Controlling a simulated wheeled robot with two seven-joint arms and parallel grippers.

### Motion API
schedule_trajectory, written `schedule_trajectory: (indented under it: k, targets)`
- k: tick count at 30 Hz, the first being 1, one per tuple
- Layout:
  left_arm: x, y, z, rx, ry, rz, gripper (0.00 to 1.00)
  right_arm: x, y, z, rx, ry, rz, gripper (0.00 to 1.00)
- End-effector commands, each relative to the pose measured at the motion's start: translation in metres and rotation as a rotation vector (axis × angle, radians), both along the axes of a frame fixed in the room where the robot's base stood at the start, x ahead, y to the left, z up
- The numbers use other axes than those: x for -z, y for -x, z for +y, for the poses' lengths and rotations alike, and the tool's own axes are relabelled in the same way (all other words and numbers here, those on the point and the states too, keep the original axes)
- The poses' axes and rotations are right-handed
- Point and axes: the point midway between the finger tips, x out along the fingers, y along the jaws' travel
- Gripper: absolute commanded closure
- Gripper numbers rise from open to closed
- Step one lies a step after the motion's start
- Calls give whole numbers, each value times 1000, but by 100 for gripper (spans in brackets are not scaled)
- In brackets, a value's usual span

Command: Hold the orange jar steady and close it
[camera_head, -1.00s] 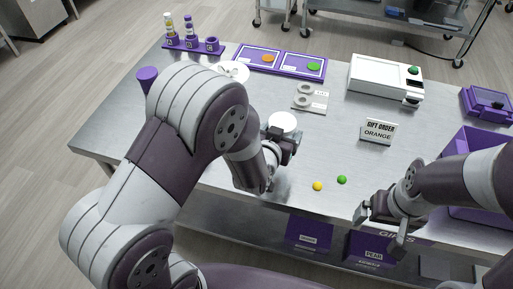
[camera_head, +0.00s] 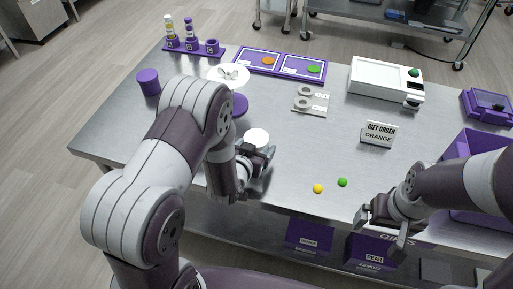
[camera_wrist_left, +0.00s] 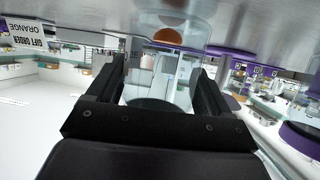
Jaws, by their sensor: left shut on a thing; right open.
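A clear jar (camera_wrist_left: 172,62) is between the fingers of my left gripper (camera_wrist_left: 160,85) in the left wrist view, with an orange piece (camera_wrist_left: 175,36) inside it. In the head view my left gripper (camera_head: 256,158) is shut on it above the table's front left, and a white round top (camera_head: 257,137) shows just behind the fingers. I cannot tell whether that top is a lid. A purple disc (camera_head: 238,105) lies on the table behind the left gripper, partly hidden by my arm. My right gripper (camera_head: 382,228) is open and empty at the front right edge.
Yellow (camera_head: 318,188) and green (camera_head: 342,182) balls lie between the grippers. A sign (camera_head: 378,134) reads "GIFT ORDER ORANGE". A white plate (camera_head: 228,68), purple cylinder (camera_head: 148,82), purple trays (camera_head: 283,70) and white machine (camera_head: 384,80) stand farther back.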

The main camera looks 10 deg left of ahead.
Motion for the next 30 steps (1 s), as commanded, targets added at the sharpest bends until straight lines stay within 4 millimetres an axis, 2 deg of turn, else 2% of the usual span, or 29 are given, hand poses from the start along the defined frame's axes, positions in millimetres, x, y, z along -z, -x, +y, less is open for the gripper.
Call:
schedule_trajectory:
  k: [12,13,14,15,20,23,26,30]
  targets:
    - [7,0,0,0,0,-2,100,4,0,0,0,0,0,0]
    - [6,0,0,0,0,-1,14,3,0,0,0,0,0,0]
    - [5,0,0,0,0,-1,4,3,0,0,0,0,0,0]
    - [5,0,0,0,0,-1,0,3,0,0,0,0,0,0]
    - [5,0,0,0,0,-1,0,3,0,0,0,0,0,0]
    - [-2,0,0,0,0,-1,0,-3,0,0,0,0,0,0]
    - [-3,12,2,0,0,-1,0,0,0,0,0,0,0,0]
    - [-15,41,6,0,0,0,0,-1,0,0,0,0,0,0]
